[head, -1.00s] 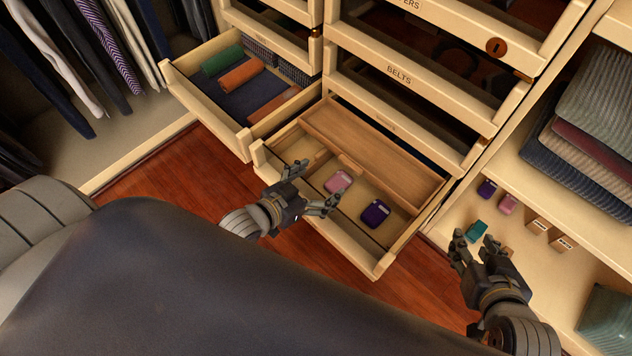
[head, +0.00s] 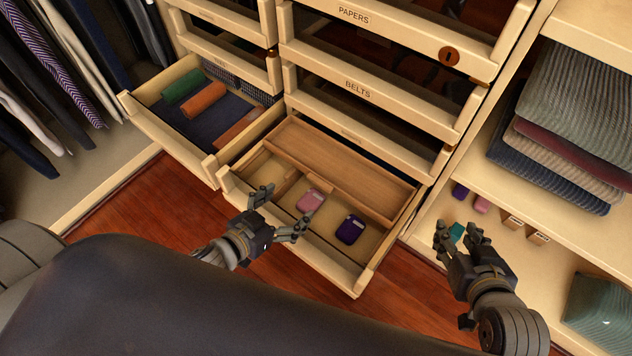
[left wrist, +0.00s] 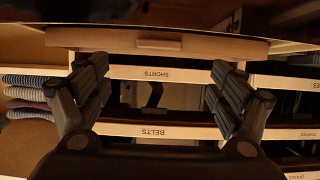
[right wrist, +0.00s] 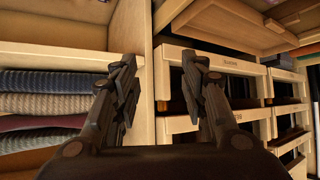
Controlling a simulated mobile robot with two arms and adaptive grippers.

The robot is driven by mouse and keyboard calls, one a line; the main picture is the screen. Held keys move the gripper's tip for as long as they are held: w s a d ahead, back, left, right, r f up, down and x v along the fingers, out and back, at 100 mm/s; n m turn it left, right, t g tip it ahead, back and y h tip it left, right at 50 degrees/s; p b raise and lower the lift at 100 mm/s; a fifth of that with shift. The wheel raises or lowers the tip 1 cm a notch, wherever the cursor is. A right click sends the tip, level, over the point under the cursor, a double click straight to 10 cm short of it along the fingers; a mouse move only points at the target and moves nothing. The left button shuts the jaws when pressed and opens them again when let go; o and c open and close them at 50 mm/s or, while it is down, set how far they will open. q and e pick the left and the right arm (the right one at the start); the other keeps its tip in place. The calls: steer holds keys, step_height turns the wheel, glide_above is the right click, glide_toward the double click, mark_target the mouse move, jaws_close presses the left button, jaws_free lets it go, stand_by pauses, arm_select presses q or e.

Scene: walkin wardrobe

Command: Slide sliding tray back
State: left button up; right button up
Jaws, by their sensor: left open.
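The sliding tray (head: 335,162) is a brown wooden tray across the back part of the open pale lower drawer (head: 290,243). Its front edge with a small pull appears to show at the top of the left wrist view (left wrist: 215,46). A pink case (head: 310,200) and a purple case (head: 350,229) lie in the drawer in front of the tray. My left gripper (head: 283,212) is open and empty, over the drawer's front left part in the head view; I cannot tell its height. My right gripper (head: 457,233) is open and empty, right of the drawer.
Another open drawer (head: 160,140) with rolled cloths stands at the left. Closed drawer fronts, one labelled BELTS (head: 365,92), rise behind the tray. Shelves at the right hold folded knitwear (head: 575,105) and small boxes (head: 525,229). The red wood floor (head: 125,215) is clear.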

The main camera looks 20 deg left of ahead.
arm_select(q)
steer(key=b, duration=0.2)
glide_toward(318, 184)
steer(key=w+f, duration=0.1)
steer(key=w, duration=0.1)
steer(key=x, duration=0.5)
steer(key=shift+d+b, duration=0.3)
steer(key=shift+b, duration=0.05)
steer(key=shift+w+d, duration=0.1)
steer(key=shift+w, duration=0.15)
arm_select(e)
steer(key=w+a+r+t+y, duration=0.1)
steer(key=w+r+t, duration=0.1)
steer(key=r, duration=0.4)
steer(key=w+a+r+t+y, duration=0.1)
steer(key=w+a+r+t, duration=0.1)
steer(key=r+t, duration=0.3)
steer(key=shift+w+a+r+y, duration=0.2)
steer(key=shift+w+r+y, duration=0.1)
steer(key=shift+w+r, duration=0.45)
steer(key=shift+w+f, duration=0.1)
